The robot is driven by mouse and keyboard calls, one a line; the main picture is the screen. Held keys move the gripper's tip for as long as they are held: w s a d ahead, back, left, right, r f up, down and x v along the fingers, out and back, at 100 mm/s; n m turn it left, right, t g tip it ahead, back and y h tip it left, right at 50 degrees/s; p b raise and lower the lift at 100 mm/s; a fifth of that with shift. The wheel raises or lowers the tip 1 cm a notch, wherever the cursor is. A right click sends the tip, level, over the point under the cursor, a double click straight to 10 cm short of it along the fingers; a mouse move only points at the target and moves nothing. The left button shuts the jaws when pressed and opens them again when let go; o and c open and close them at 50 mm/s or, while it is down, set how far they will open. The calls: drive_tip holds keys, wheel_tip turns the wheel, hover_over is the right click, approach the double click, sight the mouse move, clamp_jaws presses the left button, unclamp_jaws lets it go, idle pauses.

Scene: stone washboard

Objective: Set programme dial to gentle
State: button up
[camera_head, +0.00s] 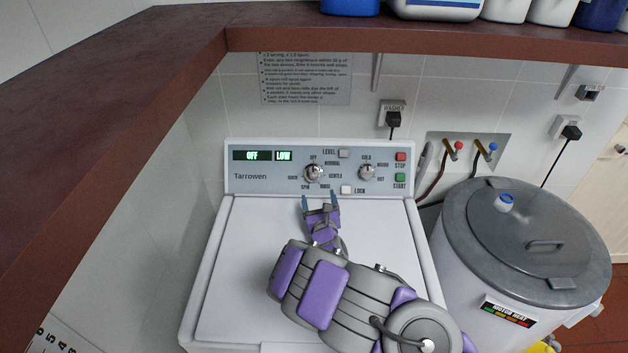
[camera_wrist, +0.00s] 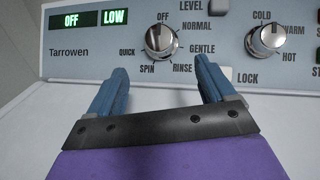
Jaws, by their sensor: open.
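The programme dial (camera_head: 314,173) is a silver knob on the washer's grey-blue control panel (camera_head: 250,183). Around it are the labels OFF, NORMAL, GENTLE, RINSE, SPIN and QUICK. In the wrist view the programme dial (camera_wrist: 161,41) has its pointer mark at the top, by OFF, and GENTLE is at its right. The display (camera_wrist: 89,18) reads OFF and LOW. My gripper (camera_head: 319,200) is open and empty, just in front of and below the dial. In the wrist view my gripper's blue fingertips (camera_wrist: 160,72) stand apart below the dial, not touching it.
A temperature dial (camera_head: 367,172), a LEVEL button (camera_head: 343,153), a LOCK button (camera_head: 347,189), a red STOP button (camera_head: 400,157) and a green START button (camera_head: 400,177) share the panel. A brown shelf (camera_head: 440,37) overhangs above. A grey-lidded drum (camera_head: 480,235) stands at the right.

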sight(313, 176)
drive_tip(key=w+b, duration=0.1)
drive_tip(key=w, duration=0.2)
drive_tip(key=w+a+b, duration=0.1)
drive_tip(key=w, duration=0.2)
drive_tip(key=w+b, duration=0.1)
drive_tip(key=w, duration=0.2)
drive_tip(key=shift+w+a+f, duration=0.1)
drive_tip(key=shift+w+a, duration=0.15)
drive_tip(key=shift+a, duration=0.15)
drive_tip(key=shift+w+b, duration=0.3)
drive_tip(key=shift+w, duration=0.5)
drive_tip(key=shift+c, duration=0.3)
drive_tip(key=c, duration=1)
drive_tip(key=shift+a, duration=0.1)
